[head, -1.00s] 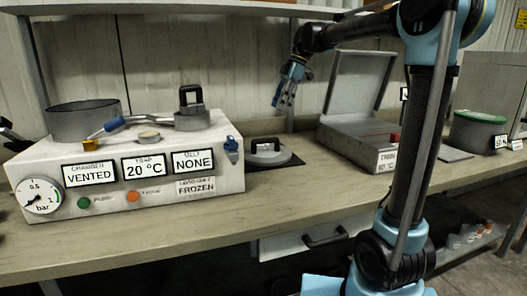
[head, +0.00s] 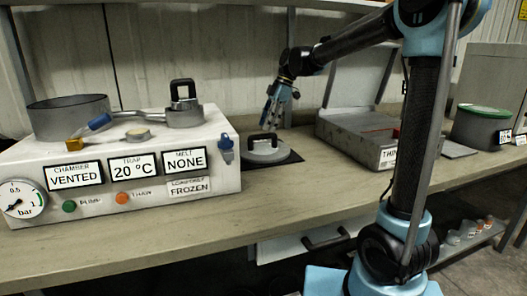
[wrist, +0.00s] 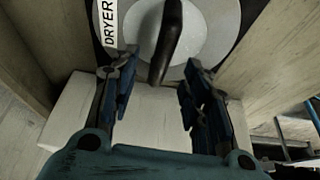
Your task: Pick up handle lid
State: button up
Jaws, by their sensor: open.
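The grey round lid with a black arched handle (head: 265,150) lies on a dark mat on the bench, right of the white machine. In the wrist view the lid (wrist: 202,35) is at the top, with a "DRYER" label, and its black handle (wrist: 166,42) stands between the fingers. My gripper (head: 269,122) is open and points down just above the lid. In the wrist view its two fingers (wrist: 158,68) are apart on either side of the handle's lower end. I cannot tell whether they touch it.
The white machine (head: 120,185) stands close on the left, with a grey pot (head: 70,118) and a second black-handled piece (head: 184,92) on top. A grey box with a raised cover (head: 348,135) stands to the right. The bench front (head: 300,185) is clear.

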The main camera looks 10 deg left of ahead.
aim_at(263, 136)
jog(key=shift+x, duration=3.1)
jog(key=shift+c, duration=0.5)
grip_shut()
